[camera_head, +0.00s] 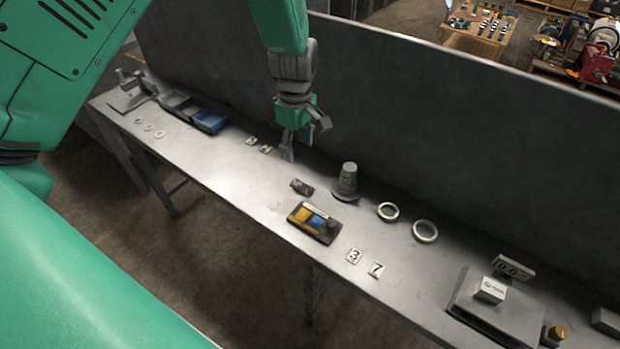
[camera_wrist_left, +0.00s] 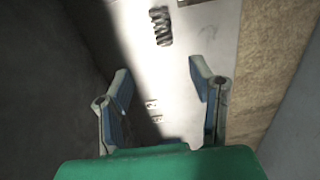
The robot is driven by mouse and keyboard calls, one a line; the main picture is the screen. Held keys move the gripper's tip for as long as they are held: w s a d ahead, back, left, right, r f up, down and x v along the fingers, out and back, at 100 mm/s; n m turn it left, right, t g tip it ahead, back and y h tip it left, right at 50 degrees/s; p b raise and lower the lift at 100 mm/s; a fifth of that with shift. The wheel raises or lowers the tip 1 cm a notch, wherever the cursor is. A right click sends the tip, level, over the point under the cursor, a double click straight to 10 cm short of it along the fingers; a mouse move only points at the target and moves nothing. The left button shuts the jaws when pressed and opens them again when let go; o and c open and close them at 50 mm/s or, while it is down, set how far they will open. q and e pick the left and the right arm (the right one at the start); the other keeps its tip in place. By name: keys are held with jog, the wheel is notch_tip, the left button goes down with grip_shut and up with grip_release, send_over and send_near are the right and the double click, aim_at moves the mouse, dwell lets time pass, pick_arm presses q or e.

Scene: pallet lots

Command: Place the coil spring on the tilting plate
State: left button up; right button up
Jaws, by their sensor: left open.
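The coil spring (camera_head: 301,187) is a short, dark ribbed cylinder lying on its side on the metal bench. In the wrist view the spring (camera_wrist_left: 161,26) lies near the top, ahead of the fingers. My left gripper (camera_head: 306,140) is open and empty above the bench, up and left of the spring in the head view, apart from it. Its two spread fingers (camera_wrist_left: 163,95) also show in the wrist view. I cannot tell for sure which item is the tilting plate; a grey device with a flat base (camera_head: 132,97) stands at the bench's far left end.
A stepped grey cone (camera_head: 346,181) and two rings (camera_head: 388,211) (camera_head: 425,231) stand right of the spring. A case with yellow and blue parts (camera_head: 314,223) lies in front. Number tiles (camera_head: 354,256), bins (camera_head: 210,121) and a scale (camera_head: 495,312) occupy the bench. A dark panel (camera_head: 400,110) rises behind.

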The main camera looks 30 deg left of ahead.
aim_at(297, 180)
pick_arm(q)
jog(key=f, duration=0.8)
jog(key=f+p, duration=0.1)
jog(key=f, duration=0.3)
jog(key=shift+s+a, duration=0.1)
jog(key=shift+s, duration=0.2)
jog(key=shift+w+a+f, duration=0.1)
jog(key=shift+f, duration=0.35)
grip_shut()
